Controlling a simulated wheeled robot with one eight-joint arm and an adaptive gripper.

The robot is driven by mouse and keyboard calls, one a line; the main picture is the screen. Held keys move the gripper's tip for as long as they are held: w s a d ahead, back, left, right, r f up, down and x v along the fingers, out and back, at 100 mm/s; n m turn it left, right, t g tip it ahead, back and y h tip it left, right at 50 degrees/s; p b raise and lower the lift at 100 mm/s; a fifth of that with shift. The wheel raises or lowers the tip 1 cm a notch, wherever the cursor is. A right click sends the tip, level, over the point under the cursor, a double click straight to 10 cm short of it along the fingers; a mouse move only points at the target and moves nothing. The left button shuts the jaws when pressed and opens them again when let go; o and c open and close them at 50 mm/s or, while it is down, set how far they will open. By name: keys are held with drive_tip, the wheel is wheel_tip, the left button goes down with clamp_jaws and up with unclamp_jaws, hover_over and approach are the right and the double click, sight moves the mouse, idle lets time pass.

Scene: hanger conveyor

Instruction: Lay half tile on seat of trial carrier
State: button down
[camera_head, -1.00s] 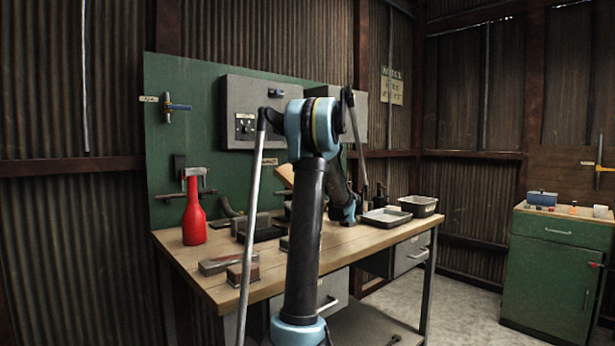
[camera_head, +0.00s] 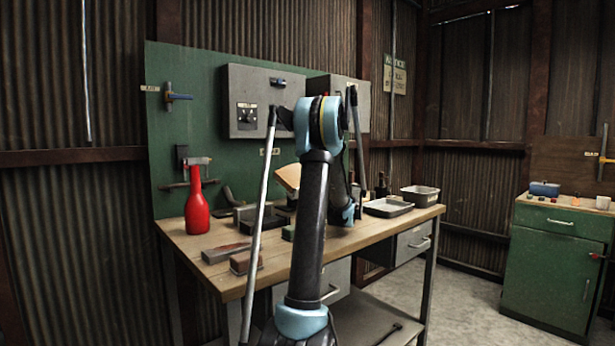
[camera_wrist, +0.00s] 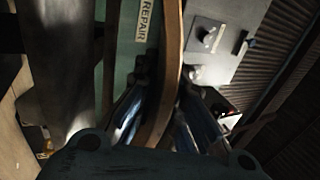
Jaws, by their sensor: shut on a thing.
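The half tile shows in the wrist view as a curved brown piece (camera_wrist: 168,85), seen nearly edge-on between my fingers. My gripper (camera_wrist: 165,110) is shut on it. In the head view, a tan piece (camera_head: 288,177), likely the same tile, shows tilted above the bench just left of my arm. The gripper itself is hidden behind my arm there. I cannot make out the trial carrier or its seat for certain; my arm covers part of the bench.
The wooden bench (camera_head: 212,272) holds a red bottle (camera_head: 196,205), dark blocks (camera_head: 262,218), a shallow tray (camera_head: 387,208) and a deeper tin (camera_head: 420,196). Grey boxes (camera_head: 262,105) hang on the green backboard (camera_head: 190,120). A green cabinet (camera_head: 555,265) stands right.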

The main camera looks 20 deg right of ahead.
drive_tip(key=shift+f, duration=0.15)
drive_tip(key=c, duration=1.6)
unclamp_jaws()
drive_tip(key=shift+s, duration=0.1)
